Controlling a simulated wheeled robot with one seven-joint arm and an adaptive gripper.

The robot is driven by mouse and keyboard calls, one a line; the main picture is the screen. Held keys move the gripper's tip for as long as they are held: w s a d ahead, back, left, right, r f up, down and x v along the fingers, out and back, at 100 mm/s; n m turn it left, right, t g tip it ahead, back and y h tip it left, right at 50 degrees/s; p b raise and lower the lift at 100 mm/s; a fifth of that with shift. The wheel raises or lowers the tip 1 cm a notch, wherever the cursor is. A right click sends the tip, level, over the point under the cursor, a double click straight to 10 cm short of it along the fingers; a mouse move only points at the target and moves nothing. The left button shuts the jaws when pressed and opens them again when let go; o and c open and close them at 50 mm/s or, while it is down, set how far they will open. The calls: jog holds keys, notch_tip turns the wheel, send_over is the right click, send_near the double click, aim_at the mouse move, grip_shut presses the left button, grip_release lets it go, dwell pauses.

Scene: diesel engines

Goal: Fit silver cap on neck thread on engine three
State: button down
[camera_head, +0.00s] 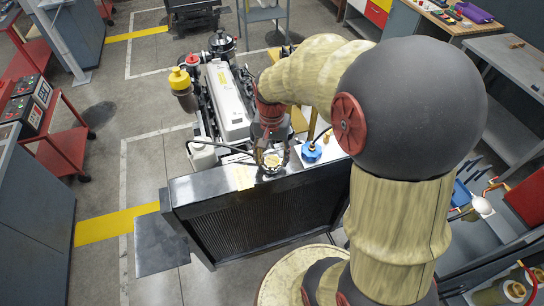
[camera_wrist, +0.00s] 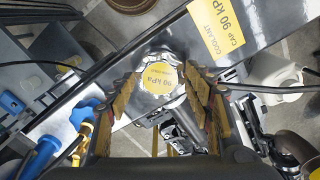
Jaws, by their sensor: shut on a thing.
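The silver cap (camera_head: 272,160) has a round yellow face label reading 90 kPa, clear in the wrist view (camera_wrist: 157,77). My gripper (camera_head: 271,150) points down at the top edge of the black radiator (camera_head: 200,185), on the engine's near side. In the wrist view, its two fingers (camera_wrist: 162,92) stand on either side of the silver cap and are shut on it. The cap is over the radiator top. The neck thread is hidden beneath the cap, so I cannot tell whether the cap touches or sits on it.
A blue cap (camera_head: 312,151) stands just right of my gripper. A yellow coolant label (camera_wrist: 216,30) lies on the radiator top. The engine's pale cover (camera_head: 228,100), a yellow cap (camera_head: 179,78) and a red cap (camera_head: 193,59) are behind. A red cart (camera_head: 62,140) stands left.

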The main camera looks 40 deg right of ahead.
aim_at(272, 161)
jog(key=shift+f+m, duration=0.15)
jog(key=shift+m, duration=0.75)
jog(key=c, duration=0.7)
grip_release()
jog(key=shift+r, duration=0.2)
jog(key=shift+c, duration=0.5)
jog(key=shift+r+p, duration=2.35)
jog(key=shift+r, duration=1.05)
